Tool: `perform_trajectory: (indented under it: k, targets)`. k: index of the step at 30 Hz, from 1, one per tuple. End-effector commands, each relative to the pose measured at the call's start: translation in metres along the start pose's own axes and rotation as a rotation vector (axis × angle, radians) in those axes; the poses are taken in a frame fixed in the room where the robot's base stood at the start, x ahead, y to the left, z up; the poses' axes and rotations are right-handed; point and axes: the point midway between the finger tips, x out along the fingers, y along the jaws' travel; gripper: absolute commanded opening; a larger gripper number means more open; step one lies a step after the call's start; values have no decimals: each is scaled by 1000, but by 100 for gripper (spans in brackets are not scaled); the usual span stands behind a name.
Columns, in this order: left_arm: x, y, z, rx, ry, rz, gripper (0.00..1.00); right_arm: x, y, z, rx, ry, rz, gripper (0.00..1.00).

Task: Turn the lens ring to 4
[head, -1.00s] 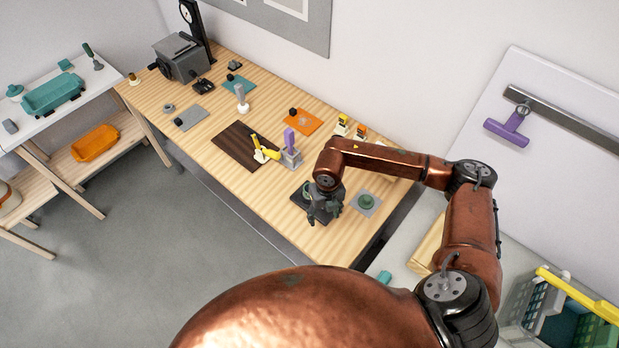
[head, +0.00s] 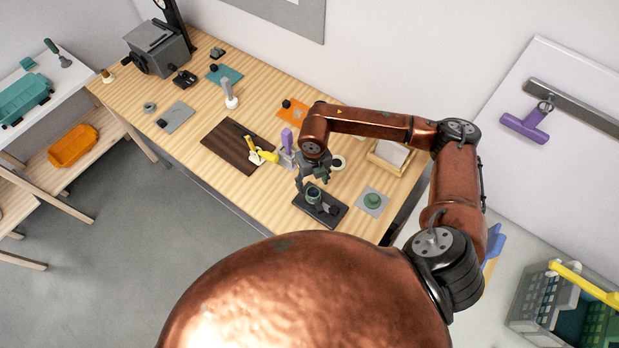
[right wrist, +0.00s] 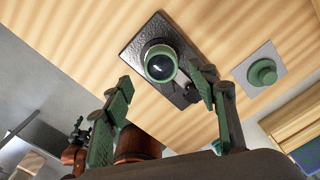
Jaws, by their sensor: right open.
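A dark lens piece with a green ring (head: 313,193) stands on a black plate (head: 336,218) near the table's front right. In the right wrist view, the green ring (right wrist: 160,65) faces me around a dark glossy lens; I cannot read any numbers. My right gripper (head: 313,172) is open and empty, just behind and above the piece in the head view. In the right wrist view, its green-padded fingers (right wrist: 160,92) are spread, apart from the ring. A grey enlarger-like box (head: 158,48) with a dark column stands at the back left.
A grey square with a green knob (head: 373,200) lies right of the black plate. A purple-handled tool (head: 287,140) and a yellow lever (head: 265,155) stand to the left. A wooden tray (head: 392,157) is behind. The table's front edge is close to the plate.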

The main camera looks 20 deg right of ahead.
Motion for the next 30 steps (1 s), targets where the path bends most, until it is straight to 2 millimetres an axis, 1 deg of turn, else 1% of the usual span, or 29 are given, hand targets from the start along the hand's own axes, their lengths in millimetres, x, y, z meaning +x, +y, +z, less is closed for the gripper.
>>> perform_trajectory:
  k: [7, 10, 14, 19, 22, 26, 30]
  targets:
    - [6, 2, 31, -7, -36, 1, 67, 16, -1, -1, 2, 1, 0, 53]
    - [10, 2, 38, -7, -44, 1, 67, 24, -1, -1, 2, 0, 0, 53]
    - [15, 2, 33, -6, -38, 1, 67, 34, 0, -1, 2, 1, 1, 53]
    - [22, 0, 15, -2, -15, 0, 67, 47, 0, 0, 1, 2, 0, 53]
    - [26, 0, 8, -1, -5, -1, 67, 54, 0, 0, 0, 2, 0, 53]
    - [30, 0, 9, -1, -6, -1, 67, 64, 0, -1, 0, 1, 0, 53]
    - [35, 1, 15, -2, -12, 0, 67, 75, 1, -1, 0, 2, 1, 53]
